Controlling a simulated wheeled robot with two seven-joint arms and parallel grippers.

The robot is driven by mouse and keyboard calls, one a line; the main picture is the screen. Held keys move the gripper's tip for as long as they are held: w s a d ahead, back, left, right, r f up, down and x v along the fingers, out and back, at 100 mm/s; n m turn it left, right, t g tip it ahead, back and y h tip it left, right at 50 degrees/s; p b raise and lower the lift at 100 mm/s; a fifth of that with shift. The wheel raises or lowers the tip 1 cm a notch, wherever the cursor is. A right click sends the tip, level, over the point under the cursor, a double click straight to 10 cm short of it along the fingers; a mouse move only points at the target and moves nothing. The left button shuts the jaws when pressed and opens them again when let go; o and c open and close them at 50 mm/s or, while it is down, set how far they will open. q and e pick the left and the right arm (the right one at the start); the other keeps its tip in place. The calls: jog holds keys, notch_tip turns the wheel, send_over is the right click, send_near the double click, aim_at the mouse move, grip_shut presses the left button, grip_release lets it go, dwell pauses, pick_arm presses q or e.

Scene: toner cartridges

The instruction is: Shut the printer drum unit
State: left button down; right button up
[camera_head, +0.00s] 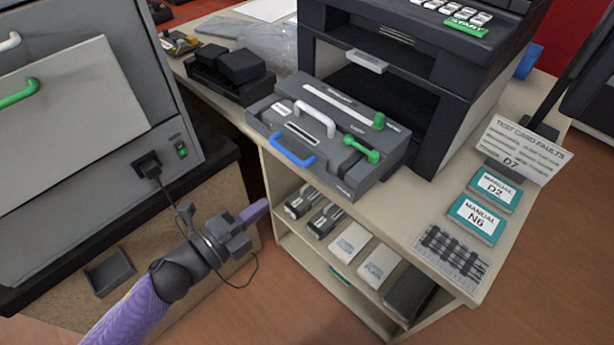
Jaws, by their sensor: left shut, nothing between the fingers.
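The printer drum unit, seemingly the dark grey box (345,170), rests on the table in front of the black printer (430,75). It has a white handle, a blue handle at the front and green-ended levers on top. Part of it overhangs the table's front edge. The printer's front has a dark open bay behind the unit. My left gripper (258,210) is shut and empty, low in front of the table and apart from the drum unit, down and left of it. My right gripper is not in view.
A large grey machine (85,130) with a plug and cord stands at left. Black parts (230,70) lie left of the printer. Teal manuals (478,217) and a fault card (522,150) are at right. A shelf (345,265) below holds several cartridges. Air before the shelf is free.

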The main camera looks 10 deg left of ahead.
aim_at(314, 165)
pick_arm(q)
jog(key=b+x, duration=0.1)
jog(key=x, duration=0.9)
jog(key=shift+w+f, duration=0.1)
jog(key=shift+w, duration=0.05)
jog(key=shift+w+d+b, duration=0.3)
jog(key=shift+w+d, duration=0.05)
jog(key=shift+d, duration=0.05)
jog(key=shift+w, duration=0.1)
